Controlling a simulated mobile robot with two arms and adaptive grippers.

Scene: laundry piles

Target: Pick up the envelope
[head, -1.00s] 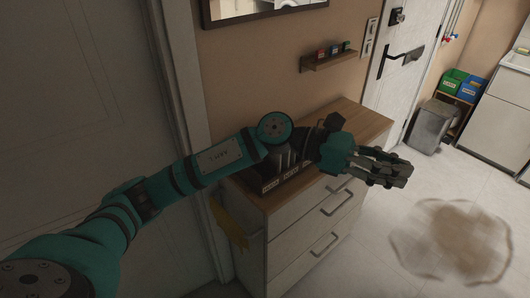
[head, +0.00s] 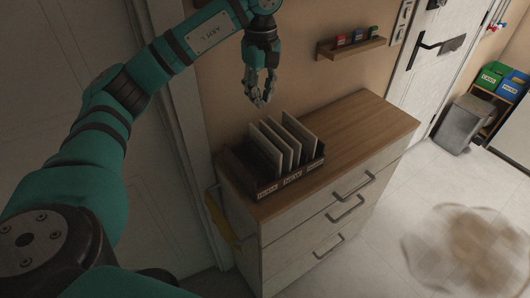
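Several pale, flat envelopes (head: 281,146) stand upright and slightly tilted, side by side in a dark holder (head: 293,183) with lettered labels on its front. I cannot tell which one the task means. The holder stands on the left part of a wooden-topped dresser (head: 359,125). My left gripper (head: 262,102) points down just above and behind the envelopes, apart from them. Its fingers show a gap with nothing between them. My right gripper is not in view.
A small wall shelf (head: 352,49) with little coloured boxes is right of my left gripper. The dresser top right of the holder is clear. A yellow cloth (head: 221,219) hangs at the dresser's left side. A grey bin (head: 463,124) stands by the door.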

